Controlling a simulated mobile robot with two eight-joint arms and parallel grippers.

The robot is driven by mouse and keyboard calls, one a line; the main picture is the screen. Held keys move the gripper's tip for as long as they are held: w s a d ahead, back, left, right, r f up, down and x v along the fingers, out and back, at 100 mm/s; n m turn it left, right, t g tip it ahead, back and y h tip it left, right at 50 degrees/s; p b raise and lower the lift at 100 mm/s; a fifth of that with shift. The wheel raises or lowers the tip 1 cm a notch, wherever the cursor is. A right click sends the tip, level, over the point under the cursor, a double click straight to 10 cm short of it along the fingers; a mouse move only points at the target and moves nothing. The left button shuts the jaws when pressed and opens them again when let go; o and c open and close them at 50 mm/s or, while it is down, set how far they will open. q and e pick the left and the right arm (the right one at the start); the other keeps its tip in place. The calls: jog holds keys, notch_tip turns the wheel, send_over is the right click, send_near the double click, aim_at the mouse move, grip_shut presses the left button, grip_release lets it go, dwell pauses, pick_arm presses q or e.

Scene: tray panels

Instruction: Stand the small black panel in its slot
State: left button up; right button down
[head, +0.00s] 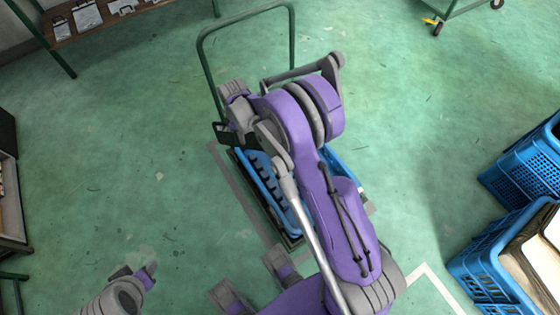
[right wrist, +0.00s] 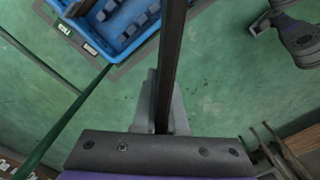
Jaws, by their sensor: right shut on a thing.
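The small black panel (right wrist: 173,55) is held in my right gripper (right wrist: 165,108). In the right wrist view it shows edge-on as a long dark strip between the fingers, running up past the tray's side. In the head view a dark piece of it (head: 221,128) shows at the right gripper, left of the tray's far end. The blue slotted tray (head: 262,184) lies partly hidden under my right arm; its slots also show in the right wrist view (right wrist: 104,48). My left gripper (head: 133,274) is low at the left, away from the tray; its fingers are unclear.
The tray sits on a cart with a green handle frame (head: 203,70). Blue crates (head: 525,170) stand at the right. A shelf with clipboards (head: 75,25) is at the top left, and another unit (head: 10,190) at the left edge. Green floor between is clear.

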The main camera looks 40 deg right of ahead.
pick_arm(q)
notch_tip(320, 180, down, 20)
jog(key=w+b, duration=0.1)
jog(key=b, duration=1.5)
jog(key=shift+w+g, duration=0.3)
pick_arm(e)
jog(key=d+f+n, duration=0.3)
jog(key=d+f, duration=0.1)
jog(key=f, duration=0.6)
jog(key=s+d+f+n, duration=0.1)
jog(key=d+f+n, duration=0.2)
jog(key=f, duration=0.8)
jog(key=s+d+f+n, duration=0.1)
jog(key=d+f+n, duration=0.1)
jog(key=d+f, duration=0.4)
notch_tip(320, 180, down, 5)
jog(key=shift+d+r+n, duration=0.1)
jog(key=shift+d+n, duration=0.2)
jog(key=shift+n, duration=0.1)
jog(key=shift+d, duration=0.1)
jog(key=shift+f, duration=0.2)
notch_tip(320, 180, down, 7)
jog(key=shift+r, duration=0.2)
jog(key=shift+f, duration=0.15)
jog(key=shift+f, duration=2.05)
